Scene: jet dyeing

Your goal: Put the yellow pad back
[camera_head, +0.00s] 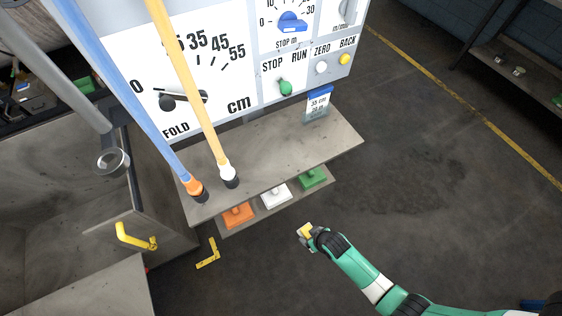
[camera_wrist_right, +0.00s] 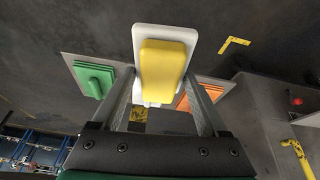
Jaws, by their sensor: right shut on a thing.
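The yellow pad (camera_head: 304,230) is in my right gripper (camera_head: 309,237), in front of and below the machine's shelf. In the right wrist view the yellow pad (camera_wrist_right: 162,70) sits between the two fingers, which are shut on it. A white surface (camera_wrist_right: 151,36) shows around it; I cannot tell whether it belongs to the held piece or lies behind it. An orange pad (camera_head: 238,214), a white pad (camera_head: 275,196) and a green pad (camera_head: 313,178) sit in a row on a low ledge. My left gripper is not in view.
A yellow handle (camera_head: 136,237) is at left. Open floor lies at right.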

